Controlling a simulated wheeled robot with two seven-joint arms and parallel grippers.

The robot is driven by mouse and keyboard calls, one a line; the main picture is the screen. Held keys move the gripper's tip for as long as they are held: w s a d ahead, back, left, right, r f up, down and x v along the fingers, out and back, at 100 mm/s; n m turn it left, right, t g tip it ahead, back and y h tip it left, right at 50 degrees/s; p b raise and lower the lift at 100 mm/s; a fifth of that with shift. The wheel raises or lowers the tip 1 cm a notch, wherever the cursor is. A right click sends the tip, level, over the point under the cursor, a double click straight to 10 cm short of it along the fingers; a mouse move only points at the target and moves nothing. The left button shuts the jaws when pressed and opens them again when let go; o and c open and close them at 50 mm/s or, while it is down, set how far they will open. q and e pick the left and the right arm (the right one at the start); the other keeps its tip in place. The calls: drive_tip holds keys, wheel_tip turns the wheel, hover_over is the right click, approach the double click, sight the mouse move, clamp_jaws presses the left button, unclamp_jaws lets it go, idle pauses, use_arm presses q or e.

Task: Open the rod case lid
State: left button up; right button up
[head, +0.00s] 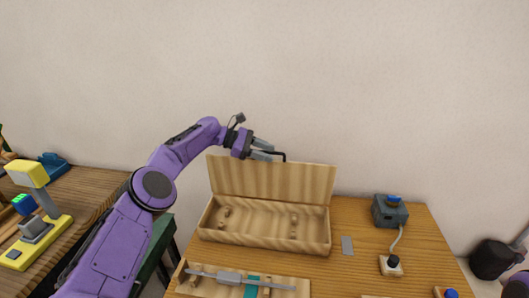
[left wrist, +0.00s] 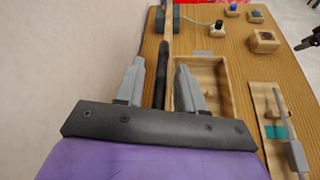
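The wooden rod case (head: 262,245) stands on the table with its lid (head: 275,182) raised, roughly upright at the back. Its inside shows small wooden pegs and no rod. A dark bar handle (head: 281,154) sticks out at the lid's top edge; it also shows in the left wrist view (left wrist: 162,75). My left gripper (head: 268,149) is at that top edge. In the left wrist view its fingers (left wrist: 160,78) are apart, one on each side of the handle and lid edge, with visible gaps.
A wooden tray (head: 184,284) with a grey rod and a teal patch lies in front of the case. A grey plate (head: 347,245), a grey box with a blue top (head: 389,212) and a cabled switch (head: 391,265) stand to the right. Another table with a yellow device (head: 30,175) is left.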

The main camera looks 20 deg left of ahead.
use_arm(q)
drive_tip(key=shift+s+a+r, duration=0.1)
drive_tip(key=shift+a, duration=0.2)
drive_tip(key=p+v, duration=0.1)
drive_tip(key=v, duration=0.9)
